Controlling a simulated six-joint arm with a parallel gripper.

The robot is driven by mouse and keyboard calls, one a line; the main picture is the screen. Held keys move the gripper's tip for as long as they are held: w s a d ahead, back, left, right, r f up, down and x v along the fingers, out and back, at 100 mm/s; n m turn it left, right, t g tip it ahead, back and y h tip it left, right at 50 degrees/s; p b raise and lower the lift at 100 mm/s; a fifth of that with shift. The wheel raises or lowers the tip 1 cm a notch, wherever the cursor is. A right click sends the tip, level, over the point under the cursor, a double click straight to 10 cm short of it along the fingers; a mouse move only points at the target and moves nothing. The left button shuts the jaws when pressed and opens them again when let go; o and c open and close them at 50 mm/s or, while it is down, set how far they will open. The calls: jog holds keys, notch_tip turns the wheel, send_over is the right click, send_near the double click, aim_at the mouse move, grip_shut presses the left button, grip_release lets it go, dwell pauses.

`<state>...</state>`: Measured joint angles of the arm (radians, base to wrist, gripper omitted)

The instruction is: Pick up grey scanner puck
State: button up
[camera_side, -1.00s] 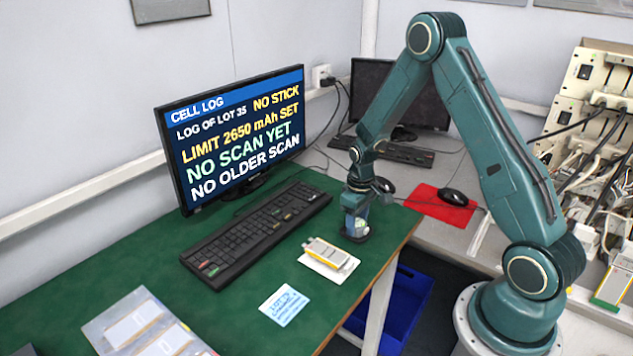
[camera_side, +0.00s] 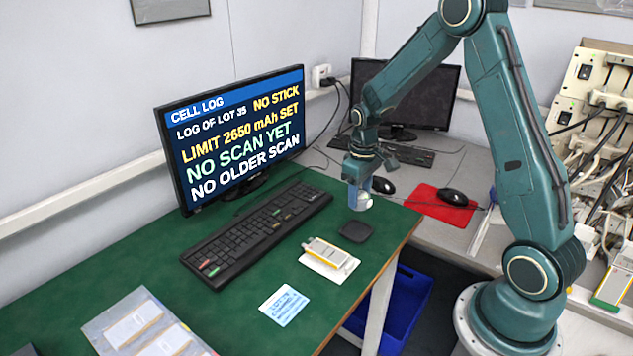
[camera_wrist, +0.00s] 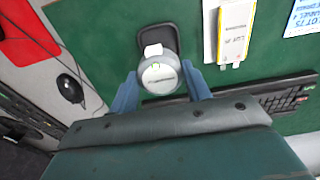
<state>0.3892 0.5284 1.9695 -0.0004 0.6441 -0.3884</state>
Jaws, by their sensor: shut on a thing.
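The grey scanner puck (camera_wrist: 160,75) is a round light-grey disc with a small green light on top. My gripper (camera_wrist: 160,95) is shut on it, with one blue finger on each side. In the side view the puck (camera_side: 361,203) hangs under my gripper (camera_side: 358,197), in the air above the green table. The dark square pad (camera_side: 355,231) lies bare on the table just below it. In the wrist view part of the pad (camera_wrist: 170,38) shows behind the puck.
A pouch cell on a white card (camera_side: 330,260) lies near the pad. A black keyboard (camera_side: 257,232) and a monitor (camera_side: 230,140) reading "NO SCAN YET" stand to the left. A blue label card (camera_side: 284,305) and a tray of cells (camera_side: 110,325) are in front.

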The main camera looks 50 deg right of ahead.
aim_at(360, 194)
notch_tip(360, 194, up, 11)
dwell(0.3)
dwell(0.5)
jog(key=a+f, duration=1)
jog(key=a, duration=0.3)
jog(key=shift+w+f, duration=0.2)
jog(key=shift+f, duration=0.2)
jog(key=shift+f, duration=2.15)
jog(key=shift+r, duration=0.15)
jog(key=shift+r, duration=2.85)
